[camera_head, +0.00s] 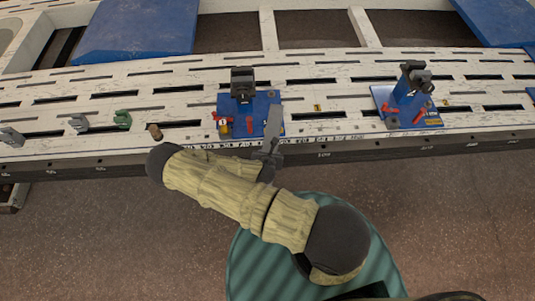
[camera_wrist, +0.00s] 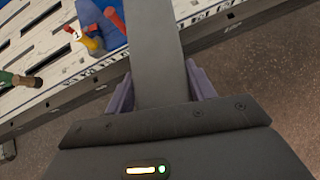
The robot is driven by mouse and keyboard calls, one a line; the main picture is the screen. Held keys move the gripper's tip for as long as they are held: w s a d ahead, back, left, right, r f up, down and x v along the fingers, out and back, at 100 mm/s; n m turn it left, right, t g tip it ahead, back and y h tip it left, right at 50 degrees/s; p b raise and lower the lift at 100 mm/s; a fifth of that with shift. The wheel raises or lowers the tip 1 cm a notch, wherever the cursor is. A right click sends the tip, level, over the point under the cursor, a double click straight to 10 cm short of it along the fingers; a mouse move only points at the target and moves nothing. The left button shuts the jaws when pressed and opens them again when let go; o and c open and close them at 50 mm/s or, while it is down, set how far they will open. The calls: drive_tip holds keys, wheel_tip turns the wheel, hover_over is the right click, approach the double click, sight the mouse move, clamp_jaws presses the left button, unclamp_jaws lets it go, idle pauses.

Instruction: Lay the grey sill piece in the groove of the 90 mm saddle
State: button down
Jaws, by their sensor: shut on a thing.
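The grey sill piece (camera_head: 274,119) is a long flat bar held in my gripper (camera_head: 267,158), pointing away over the bench's front edge. In the wrist view the sill piece (camera_wrist: 155,50) runs from between the purple-grey fingers (camera_wrist: 155,92) to the top edge. Its far end overlaps the right side of the left blue fixture (camera_head: 233,108), which carries a dark block (camera_head: 243,85). A second blue fixture (camera_head: 406,106) with a dark upright head (camera_head: 413,80) stands to the right. I cannot read which is the 90 mm saddle, and no groove is clear.
Red levers (camera_head: 221,118) and a yellow part (camera_head: 224,127) stand at the left fixture's front. A brown stub (camera_head: 155,131), a green clamp (camera_head: 122,119) and grey clamps (camera_head: 78,123) lie further left. The slotted white bench (camera_head: 350,126) has bare room between the fixtures.

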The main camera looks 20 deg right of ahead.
drive_tip(key=r+n+y, duration=0.1)
drive_tip(key=n+y, duration=0.1)
drive_tip(key=n, duration=0.1)
drive_tip(key=shift+s+d+r+t+p, duration=0.15)
drive_tip(key=shift+s+r+t+p, duration=0.15)
drive_tip(key=shift+s+r, duration=0.05)
drive_tip(key=shift+s+r+n+y, duration=0.25)
drive_tip(key=shift+r+n+y, duration=0.1)
drive_tip(key=shift+n+y, duration=0.35)
drive_tip(key=shift+a, duration=0.2)
drive_tip(key=shift+a, duration=0.1)
